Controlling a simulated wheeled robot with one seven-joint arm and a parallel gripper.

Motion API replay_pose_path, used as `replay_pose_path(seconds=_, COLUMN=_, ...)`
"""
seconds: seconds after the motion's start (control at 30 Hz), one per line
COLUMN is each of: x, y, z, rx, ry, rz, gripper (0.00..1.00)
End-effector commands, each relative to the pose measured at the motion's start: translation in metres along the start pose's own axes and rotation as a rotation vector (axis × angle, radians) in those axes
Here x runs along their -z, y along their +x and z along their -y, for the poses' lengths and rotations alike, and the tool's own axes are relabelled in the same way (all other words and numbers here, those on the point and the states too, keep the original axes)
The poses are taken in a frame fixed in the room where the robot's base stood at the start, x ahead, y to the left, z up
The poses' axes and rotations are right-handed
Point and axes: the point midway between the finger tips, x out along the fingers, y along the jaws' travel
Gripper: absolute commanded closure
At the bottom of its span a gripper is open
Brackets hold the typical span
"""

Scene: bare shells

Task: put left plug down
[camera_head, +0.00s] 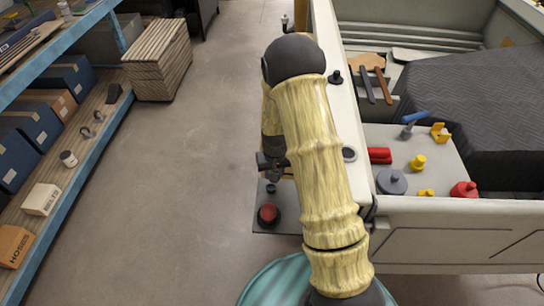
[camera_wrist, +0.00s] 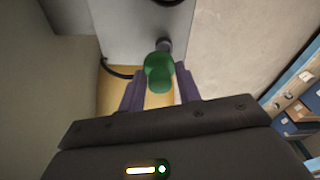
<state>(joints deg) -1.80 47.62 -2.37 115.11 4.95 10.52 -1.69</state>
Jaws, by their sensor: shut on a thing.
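In the wrist view a green rounded piece (camera_wrist: 158,72), which I take to be the left plug, sits between the purple fingers of my gripper (camera_wrist: 160,90). My gripper is shut on it, though the contact itself is hard to see. A small dark knob shows just beyond the green piece, in front of a grey panel (camera_wrist: 125,25). I cannot tell whether the green piece touches the knob or panel. In the head view my gripper (camera_head: 272,165) is beside the pale vehicle side, above a dark plate; the green piece is hidden there.
The dark plate (camera_head: 262,228) carries a red-topped knob (camera_head: 268,213) and a small black one. The vehicle bed's grey ledge (camera_head: 440,150) holds red, yellow and grey pieces. Blue-edged shelves (camera_head: 82,150) stand at left. The floor between is clear.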

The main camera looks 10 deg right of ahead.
Motion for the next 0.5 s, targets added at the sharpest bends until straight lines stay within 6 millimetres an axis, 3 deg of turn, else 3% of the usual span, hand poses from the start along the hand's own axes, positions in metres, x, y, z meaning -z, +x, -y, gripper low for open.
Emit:
replay_pose_path(seconds=0.03, x=-0.005, y=-0.012, z=-0.001, rx=0.002, ry=-0.007, rz=0.006, gripper=0.88)
replay_pose_path(seconds=0.1, x=-0.012, y=-0.015, z=-0.001, rx=0.004, ry=-0.018, rz=0.005, gripper=0.88)
replay_pose_path(seconds=0.5, x=-0.033, y=-0.013, z=0.000, rx=0.014, ry=-0.049, rz=-0.001, gripper=0.88)
